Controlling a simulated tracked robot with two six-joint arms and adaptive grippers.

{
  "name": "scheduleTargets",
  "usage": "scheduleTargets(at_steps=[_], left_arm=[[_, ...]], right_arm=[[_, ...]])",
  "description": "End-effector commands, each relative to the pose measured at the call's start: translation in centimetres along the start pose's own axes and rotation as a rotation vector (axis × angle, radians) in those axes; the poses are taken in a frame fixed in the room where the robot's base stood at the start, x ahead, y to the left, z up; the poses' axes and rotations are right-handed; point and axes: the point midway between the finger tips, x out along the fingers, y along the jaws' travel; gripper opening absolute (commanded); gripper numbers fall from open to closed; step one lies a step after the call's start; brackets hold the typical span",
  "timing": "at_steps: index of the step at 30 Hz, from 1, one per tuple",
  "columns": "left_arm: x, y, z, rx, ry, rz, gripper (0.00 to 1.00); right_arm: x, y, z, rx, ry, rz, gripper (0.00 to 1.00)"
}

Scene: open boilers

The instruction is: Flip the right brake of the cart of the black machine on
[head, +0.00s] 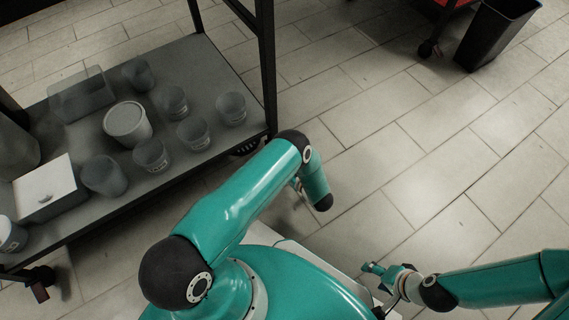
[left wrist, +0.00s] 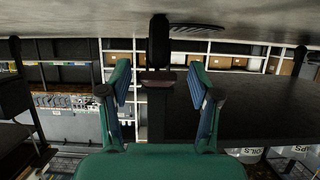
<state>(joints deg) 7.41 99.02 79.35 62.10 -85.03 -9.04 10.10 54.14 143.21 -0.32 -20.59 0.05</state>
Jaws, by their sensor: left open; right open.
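A cart with a black frame and a grey lower shelf (head: 217,70) stands at the left in the head view. Its near-left caster has a dark reddish brake pedal (head: 40,292). In the left wrist view, which is upside down, a black caster wheel (left wrist: 159,42) with a brownish-red brake pedal (left wrist: 158,79) shows between the fingers of my left gripper (left wrist: 160,72). The gripper is open; I cannot tell whether it touches the pedal. In the head view my left arm mostly hides that gripper beside the cart's right end. My right gripper (head: 385,271) is open and empty over the floor.
Several cups, a lidded tub (head: 127,122) and a white-topped box (head: 45,188) stand on the cart's shelf. A black bin (head: 494,32) and a red cart's caster (head: 428,48) are at the top right. The tiled floor (head: 400,150) between is clear.

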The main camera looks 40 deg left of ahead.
Motion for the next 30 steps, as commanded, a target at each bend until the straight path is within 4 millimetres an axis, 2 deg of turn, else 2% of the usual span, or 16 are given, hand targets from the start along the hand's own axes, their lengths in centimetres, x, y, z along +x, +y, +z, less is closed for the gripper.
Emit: scheduleTargets(at_steps=[5, 12, 18, 24, 30], left_arm=[[-2.2, 0.2, 0.0, 0.002, 0.0, 0.006, 0.62], [-7.1, 0.1, 0.1, 0.004, 0.0, 0.006, 0.62], [-10.3, 0.0, 0.1, 0.003, 0.0, 0.003, 0.62], [-11.6, -0.2, 0.2, 0.003, 0.0, 0.0, 0.62], [-11.7, -0.2, 0.2, 0.002, 0.0, -0.002, 0.62]], right_arm=[[0.0, 0.0, 0.0, 0.0, 0.0, 0.0, 0.62], [0.0, 0.0, 0.0, 0.0, 0.0, 0.0, 0.62], [0.0, 0.0, 0.0, 0.0, 0.0, 0.0, 0.62], [0.0, 0.0, 0.0, 0.0, 0.0, 0.0, 0.62], [0.0, 0.0, 0.0, 0.0, -0.001, 0.0, 0.62]])
